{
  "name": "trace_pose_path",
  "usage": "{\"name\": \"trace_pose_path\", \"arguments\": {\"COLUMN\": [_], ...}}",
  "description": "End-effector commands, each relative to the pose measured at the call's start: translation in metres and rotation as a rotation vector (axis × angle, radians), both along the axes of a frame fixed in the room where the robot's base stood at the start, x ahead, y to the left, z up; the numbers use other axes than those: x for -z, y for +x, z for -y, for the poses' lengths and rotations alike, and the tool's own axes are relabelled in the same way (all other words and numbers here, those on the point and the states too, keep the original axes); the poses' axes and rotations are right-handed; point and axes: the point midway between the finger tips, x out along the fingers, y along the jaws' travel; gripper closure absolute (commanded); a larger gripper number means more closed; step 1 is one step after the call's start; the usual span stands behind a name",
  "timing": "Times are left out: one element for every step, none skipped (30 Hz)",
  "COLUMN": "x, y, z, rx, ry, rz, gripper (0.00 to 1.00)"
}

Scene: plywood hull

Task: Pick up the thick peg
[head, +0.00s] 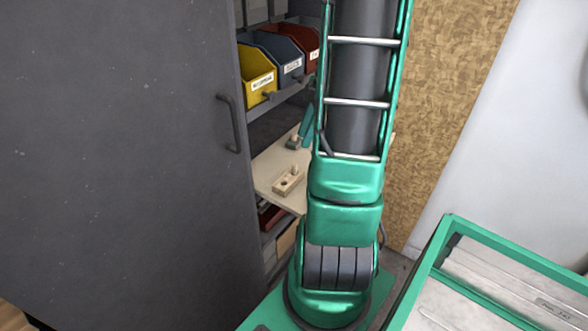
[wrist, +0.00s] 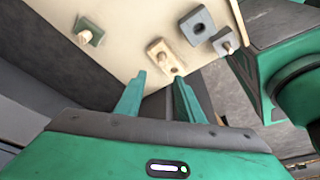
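Several blocks stand on a pale wooden shelf board (wrist: 125,45), some with pegs. A green-grey block (wrist: 93,26) at the upper left holds a light wooden peg (wrist: 83,38). A light wooden block (wrist: 171,62) has what looks like a short peg and a hole; it also shows in the head view (head: 285,186). A grey block (wrist: 216,36) at the right holds another wooden peg (wrist: 227,47). I cannot tell which peg is the thick one. My gripper (wrist: 159,76) is open and empty, its fingertips close to the wooden block's near side in the picture.
A dark block with a hole (wrist: 198,25) stands between the wooden and right grey blocks. A dark cabinet door (head: 120,160) fills the left. Yellow (head: 256,75), blue (head: 285,62) and red (head: 303,45) bins sit above the board. A green-framed cart (head: 445,225) stands at right.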

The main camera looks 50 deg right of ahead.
Motion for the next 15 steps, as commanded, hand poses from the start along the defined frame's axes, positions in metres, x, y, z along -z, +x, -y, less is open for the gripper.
{"name": "trace_pose_path", "arguments": {"x": [0.006,0.01,0.015,0.02,0.024,0.03,0.034,0.038,0.042,0.045,0.047,0.049,0.05,0.052,0.054], "y": [0.001,0.002,0.003,0.004,0.004,0.006,0.007,0.008,0.009,0.009,0.01,0.01,0.011,0.011,0.011], "z": [-0.001,-0.002,-0.003,-0.004,-0.006,-0.007,-0.008,-0.009,-0.01,-0.011,-0.011,-0.012,-0.012,-0.013,-0.013], "rx": [-0.007,-0.01,-0.012,-0.012,-0.011,-0.01,-0.011,-0.011,-0.011,-0.01,-0.01,-0.011,-0.011,-0.011,-0.011], "ry": [0.002,0.003,0.004,0.003,0.003,0.002,0.004,0.004,0.003,0.002,0.001,0.0,0.0,0.001,0.001], "rz": [0.002,0.003,0.003,0.002,0.001,0.002,0.001,0.002,0.001,0.002,0.002,0.003,0.003,0.002,0.002], "gripper": [0.65,0.65,0.65,0.65,0.65,0.65,0.65,0.65,0.65,0.65,0.65,0.65,0.65,0.65,0.65]}}
